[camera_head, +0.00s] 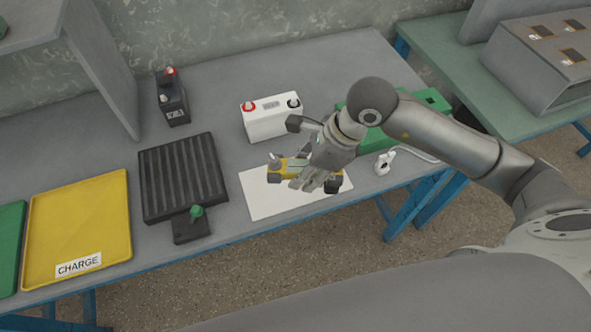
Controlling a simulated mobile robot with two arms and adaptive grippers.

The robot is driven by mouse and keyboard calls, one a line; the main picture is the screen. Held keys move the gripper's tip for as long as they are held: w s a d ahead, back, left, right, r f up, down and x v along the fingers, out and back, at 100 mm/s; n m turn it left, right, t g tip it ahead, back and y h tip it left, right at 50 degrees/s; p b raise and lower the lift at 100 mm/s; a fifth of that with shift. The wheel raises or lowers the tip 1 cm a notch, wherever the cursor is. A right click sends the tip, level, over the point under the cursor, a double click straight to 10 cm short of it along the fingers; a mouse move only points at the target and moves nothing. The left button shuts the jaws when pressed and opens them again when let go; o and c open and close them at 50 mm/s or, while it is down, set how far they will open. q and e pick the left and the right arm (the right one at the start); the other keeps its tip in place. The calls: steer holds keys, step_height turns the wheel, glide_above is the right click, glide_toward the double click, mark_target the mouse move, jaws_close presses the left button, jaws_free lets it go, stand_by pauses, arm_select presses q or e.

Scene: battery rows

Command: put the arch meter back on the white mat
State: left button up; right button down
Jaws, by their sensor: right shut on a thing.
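The white mat (262,204) lies on the grey table near its front edge. My right gripper (302,176) is over the mat, shut on the yellow arch meter (292,165). The gripper hides much of the meter, and only its yellow parts and dark ends show. I cannot tell whether the meter touches the mat or is held just above it. My left gripper is not in view.
A white battery (272,119) stands behind the mat, and a small black battery (172,98) stands further left. A ribbed black tray (183,176), a yellow CHARGE tray (78,222) and a white plug-like item (384,162) flank the mat. A green object (429,99) is partly behind my arm.

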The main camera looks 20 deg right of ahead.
steer(key=w+f+p, duration=0.1)
steer(key=w+f, duration=0.3)
steer(key=shift+w+a+f, duration=0.1)
steer(key=shift+w+f, duration=0.85)
steer(key=shift+f, duration=0.15)
step_height(320, 180, down, 2)
steer(key=shift+f+p, duration=0.15)
steer(key=shift+p, duration=0.6)
steer(key=shift+f, duration=0.45)
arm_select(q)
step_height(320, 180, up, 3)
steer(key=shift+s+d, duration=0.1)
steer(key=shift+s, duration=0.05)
arm_select(e)
steer(key=shift+w+f, duration=0.1)
steer(key=c, duration=1)
jaws_free()
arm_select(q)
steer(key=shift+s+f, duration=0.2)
